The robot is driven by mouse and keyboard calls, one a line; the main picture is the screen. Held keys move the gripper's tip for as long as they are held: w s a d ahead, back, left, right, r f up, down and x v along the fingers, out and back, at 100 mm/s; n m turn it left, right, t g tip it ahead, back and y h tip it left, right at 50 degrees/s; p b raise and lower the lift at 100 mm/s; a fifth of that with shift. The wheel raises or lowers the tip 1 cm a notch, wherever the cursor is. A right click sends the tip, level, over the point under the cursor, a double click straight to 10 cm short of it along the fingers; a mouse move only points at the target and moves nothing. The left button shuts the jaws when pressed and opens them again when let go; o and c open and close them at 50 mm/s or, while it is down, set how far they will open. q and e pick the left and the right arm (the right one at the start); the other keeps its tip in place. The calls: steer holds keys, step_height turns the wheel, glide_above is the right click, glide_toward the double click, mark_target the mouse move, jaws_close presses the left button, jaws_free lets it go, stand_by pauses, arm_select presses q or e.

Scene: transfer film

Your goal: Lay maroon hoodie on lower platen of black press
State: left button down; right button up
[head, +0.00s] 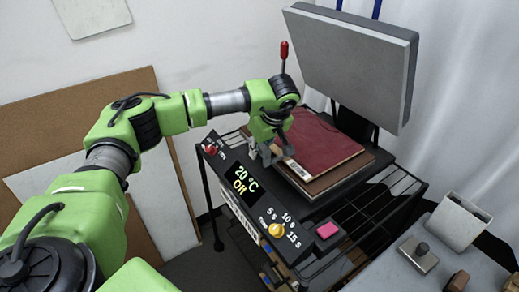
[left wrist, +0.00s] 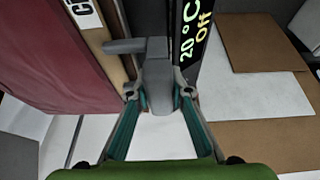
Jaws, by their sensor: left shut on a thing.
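The maroon hoodie (head: 325,142) is a flat, folded maroon slab with a white label at its near edge. It lies over a brown layer on the lower platen (head: 312,198) of the black press; I cannot tell how closely it touches. It also shows in the left wrist view (left wrist: 62,58). My left gripper (head: 266,152) is at the platen's near left edge, beside the hoodie. In the left wrist view its fingers are shut on a grey piece (left wrist: 156,72) with a bar pointing toward the hoodie. What this piece belongs to is unclear. My right gripper is out of view.
The upper platen (head: 345,55) is raised and tilted above the lower one. A red-tipped lever (head: 284,50) stands behind my left wrist. The control panel (head: 245,188) reads 20 °C, Off. A grey surface with a metal container (head: 458,222) is at right. Boards lean on the wall at left.

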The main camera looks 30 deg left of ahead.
arm_select(q)
steer(key=shift+f, duration=0.4)
steer(key=c, duration=1.8)
jaws_free()
steer(key=shift+o, duration=0.2)
steer(key=v, duration=1.2)
